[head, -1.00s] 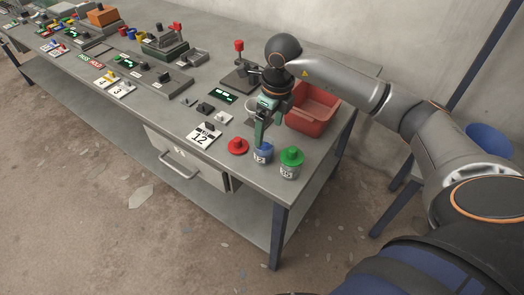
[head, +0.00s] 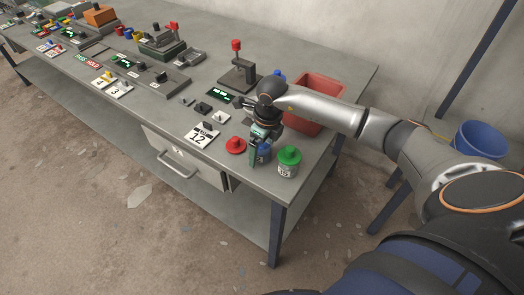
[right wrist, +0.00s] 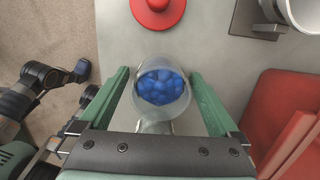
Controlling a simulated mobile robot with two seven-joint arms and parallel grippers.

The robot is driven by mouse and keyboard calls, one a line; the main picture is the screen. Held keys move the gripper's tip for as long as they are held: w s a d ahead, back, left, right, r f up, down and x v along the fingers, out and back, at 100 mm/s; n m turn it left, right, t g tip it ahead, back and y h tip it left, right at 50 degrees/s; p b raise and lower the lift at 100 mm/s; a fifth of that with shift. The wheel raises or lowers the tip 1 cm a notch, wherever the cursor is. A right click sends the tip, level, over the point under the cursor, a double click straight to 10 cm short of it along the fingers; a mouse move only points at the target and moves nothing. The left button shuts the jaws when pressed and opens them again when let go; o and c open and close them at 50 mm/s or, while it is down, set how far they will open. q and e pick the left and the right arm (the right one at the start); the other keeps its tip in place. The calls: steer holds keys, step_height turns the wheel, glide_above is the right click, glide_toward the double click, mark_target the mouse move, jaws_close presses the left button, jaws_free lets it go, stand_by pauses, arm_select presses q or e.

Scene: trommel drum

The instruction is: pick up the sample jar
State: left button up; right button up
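The sample jar, a clear jar of blue pieces (right wrist: 160,88), stands on the bench and shows from above in the right wrist view. In the head view it shows as a small blue jar (head: 265,154) near the bench's front right corner, partly hidden by my right gripper. My right gripper (head: 258,154) points down at the jar. In the right wrist view its two green fingers (right wrist: 158,100) are apart, one on each side of the jar, with a gap on both sides. My left gripper is not seen in the head view.
A green-lidded jar (head: 288,161) stands close to the right of the gripper. A red knobbed disc (head: 236,145) lies to the left, with a "12" card (head: 199,138) beyond it. A red bin (head: 320,88) stands behind my arm. A blue bucket (head: 482,139) is off right.

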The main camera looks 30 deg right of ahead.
jaws_close()
stand_by(0.6)
